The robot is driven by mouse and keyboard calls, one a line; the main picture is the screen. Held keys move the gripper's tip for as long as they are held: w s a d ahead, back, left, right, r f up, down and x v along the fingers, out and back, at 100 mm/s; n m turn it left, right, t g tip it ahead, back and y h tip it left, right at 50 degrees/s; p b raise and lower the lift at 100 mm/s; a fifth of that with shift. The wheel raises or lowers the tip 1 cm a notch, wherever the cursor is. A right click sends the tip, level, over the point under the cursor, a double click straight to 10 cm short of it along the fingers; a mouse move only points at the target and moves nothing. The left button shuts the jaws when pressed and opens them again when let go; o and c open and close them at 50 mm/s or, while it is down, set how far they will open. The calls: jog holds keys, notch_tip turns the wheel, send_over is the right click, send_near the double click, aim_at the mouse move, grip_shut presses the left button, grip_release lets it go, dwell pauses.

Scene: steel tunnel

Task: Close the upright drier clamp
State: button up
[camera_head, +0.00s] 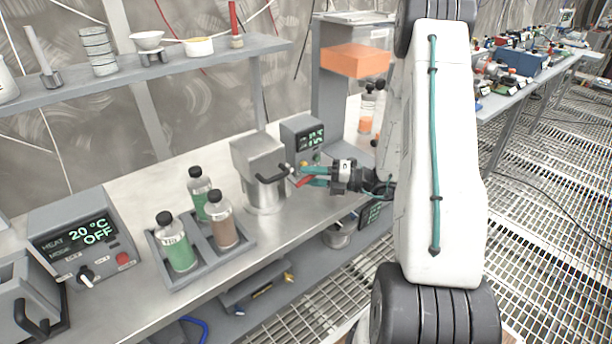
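A grey metal vessel (262,195) with a squarish top stands on the steel bench, left of my gripper. It appears to be the upright drier. A black bent handle (272,177) projects from its front right side and looks like the clamp. My gripper (303,177) has teal fingers and comes in from the right, with its tips close to the handle's right end. The finger gap and any contact are too small to make out.
A grey control box (301,132) stands just behind the vessel. A grey tray (206,262) with several capped bottles is to the left. A heater box (85,240) reading 20 °C OFF is further left. A shelf (150,72) hangs above.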

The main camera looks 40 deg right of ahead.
jog(key=shift+x, duration=0.85)
grip_shut()
